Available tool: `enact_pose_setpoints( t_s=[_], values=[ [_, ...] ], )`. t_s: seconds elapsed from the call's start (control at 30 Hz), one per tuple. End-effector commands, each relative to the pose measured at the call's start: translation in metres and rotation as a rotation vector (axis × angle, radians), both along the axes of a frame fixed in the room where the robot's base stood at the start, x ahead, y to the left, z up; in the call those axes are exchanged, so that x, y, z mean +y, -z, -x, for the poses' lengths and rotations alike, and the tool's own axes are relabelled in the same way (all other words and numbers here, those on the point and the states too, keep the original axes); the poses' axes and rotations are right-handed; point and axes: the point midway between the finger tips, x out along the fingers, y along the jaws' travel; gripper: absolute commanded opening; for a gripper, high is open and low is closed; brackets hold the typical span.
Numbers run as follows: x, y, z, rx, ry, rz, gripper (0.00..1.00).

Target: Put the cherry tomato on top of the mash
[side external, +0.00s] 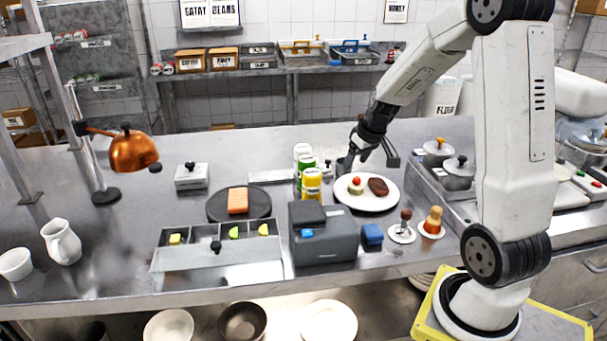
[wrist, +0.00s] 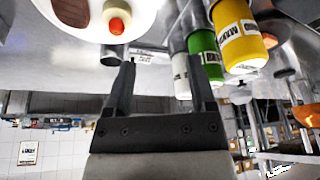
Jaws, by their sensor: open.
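The red cherry tomato (side external: 356,180) rests on top of the pale mash (side external: 355,189) on a white plate (side external: 367,207). In the wrist view the tomato (wrist: 116,26) shows against the mash (wrist: 115,8) near the top edge, with part of the plate (wrist: 145,18) around them. My gripper (side external: 359,159) is behind the plate in the side view, apart from the tomato. In the wrist view my gripper (wrist: 162,63) has its two fingers spread with nothing between them.
A dark brown patty (side external: 378,186) shares the plate. Yellow (side external: 312,184), green and white bottles stand left of it. A small grey cup (side external: 343,165) stands behind the plate, close to my gripper. Lidded pots (side external: 459,170) are at the right.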

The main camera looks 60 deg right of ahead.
Motion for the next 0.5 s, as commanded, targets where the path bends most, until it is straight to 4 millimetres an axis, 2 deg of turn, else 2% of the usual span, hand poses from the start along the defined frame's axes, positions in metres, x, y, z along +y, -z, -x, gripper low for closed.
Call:
enact_pose_setpoints(
  t_s=[0.03, 0.27, 0.5],
  values=[
    [0.022, 0.003, -0.003, 0.010, -0.026, -0.003, 0.71],
    [0.111, 0.016, 0.002, 0.058, -0.116, -0.011, 0.71],
    [0.192, 0.029, 0.029, 0.096, -0.215, -0.005, 0.71]
  ],
)
